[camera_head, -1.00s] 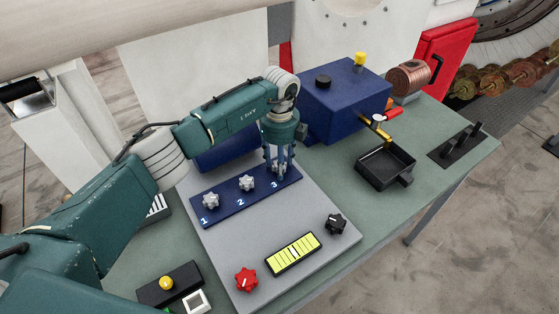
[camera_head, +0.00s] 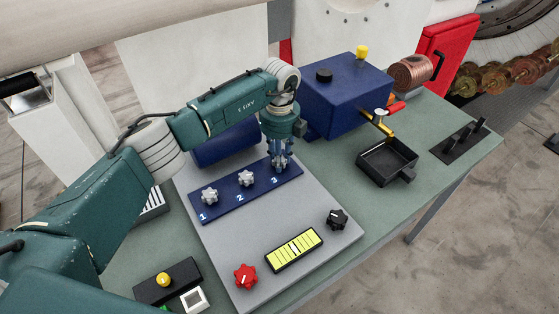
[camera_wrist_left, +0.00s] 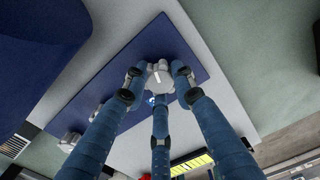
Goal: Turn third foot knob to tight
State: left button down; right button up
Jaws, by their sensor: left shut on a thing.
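The blue strip (camera_head: 225,201) carries three grey star knobs numbered 1, 2 and 3. The first knob (camera_head: 209,195) and the second knob (camera_head: 246,178) stand free. My left gripper (camera_head: 281,163) points straight down at the third knob, beside the number 3, and its fingers mostly hide that knob in the head view. In the left wrist view the third foot knob (camera_wrist_left: 159,77) sits between the three blue fingers, which are shut on it. The knob's setting cannot be read. My right gripper is not in view.
A yellow gauge (camera_head: 294,250), a red knob (camera_head: 245,276) and a black knob (camera_head: 336,219) sit on the grey plate's front part.

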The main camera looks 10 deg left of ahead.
pick_arm(q)
jog(key=m+b, duration=0.5)
jog(key=shift+w+f+m, duration=0.1)
jog(key=shift+f+m, duration=0.05)
jog(key=shift+m, duration=0.15)
jog(key=m+b, duration=0.3)
jog(key=m, duration=0.1)
jog(key=shift+b, duration=0.35)
jog(key=m+b, duration=0.2)
jog(key=m, duration=0.2)
jog(key=shift+m, duration=0.4)
jog(key=shift+r+m+b, duration=0.15)
jog(key=shift+m+b, duration=0.3)
jog(key=shift+m, duration=0.7)
jog(key=shift+r+m+b, duration=0.1)
jog(key=shift+m+b, duration=0.35)
jog(key=shift+m, duration=0.7)
jog(key=c, duration=1.4)
grip_release()
